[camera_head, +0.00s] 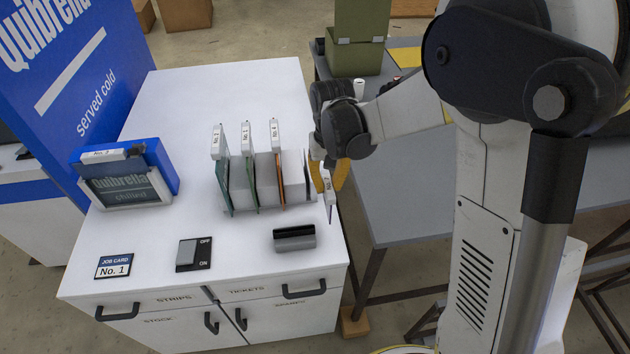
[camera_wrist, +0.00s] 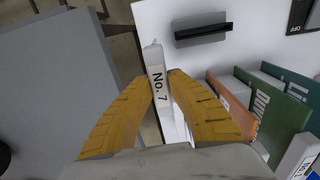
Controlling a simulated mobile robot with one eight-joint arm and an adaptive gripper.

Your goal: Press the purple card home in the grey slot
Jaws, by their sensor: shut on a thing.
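My gripper (camera_head: 328,176) is shut on a card (camera_head: 328,190) with a white top labelled No. 7; only a thin bluish-purple sliver of its body shows below the fingers. In the wrist view the white top of the card (camera_wrist: 157,82) stands between the two orange fingers (camera_wrist: 161,92). The dark grey slot block (camera_head: 295,237) lies on the white cabinet top near its front right. It also shows in the wrist view (camera_wrist: 203,30), beyond the card. The card is apart from the slot, at the cabinet's right edge beside the rack.
A rack (camera_head: 262,205) with several upright cards stands just left of my gripper. A rocker switch (camera_head: 193,254), a job card reading No. 1 (camera_head: 114,266) and a blue lightbox (camera_head: 125,180) are further left. A grey table (camera_head: 395,190) stands at the right.

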